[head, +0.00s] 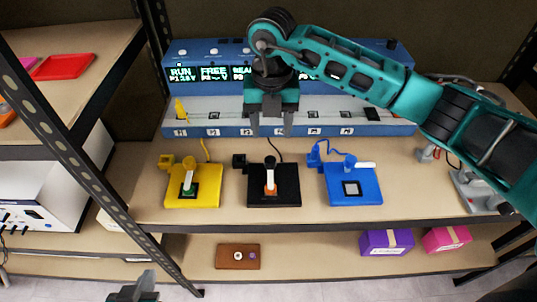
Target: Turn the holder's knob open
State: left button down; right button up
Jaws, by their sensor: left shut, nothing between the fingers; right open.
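Three flat holders stand in a row on the shelf: a yellow holder (207,197), a black holder (288,198) and a blue holder (368,197). The yellow and black ones each have a pale lever-like handle pointing to the front over a small chip. The blue one's white handle (365,164) points right, and its grey square (352,188) is uncovered. Which holder is meant I cannot tell. My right gripper (271,125) is open and empty, pointing down above and behind the black holder. My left gripper (136,288) is shut, low at the bottom left, partly cut off.
A long blue instrument (200,50) with lit displays stands behind the holders. A metal rack post (85,130) is at the left. Below are a brown box (228,264), a purple box (374,250) and a pink box (435,245). The shelf strip before the holders is clear.

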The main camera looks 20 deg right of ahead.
aim_at(270, 160)
notch_tip(270, 160, down, 10)
jog(key=shift+a+f, duration=0.1)
dwell(0.4)
grip_shut()
dwell(0.3)
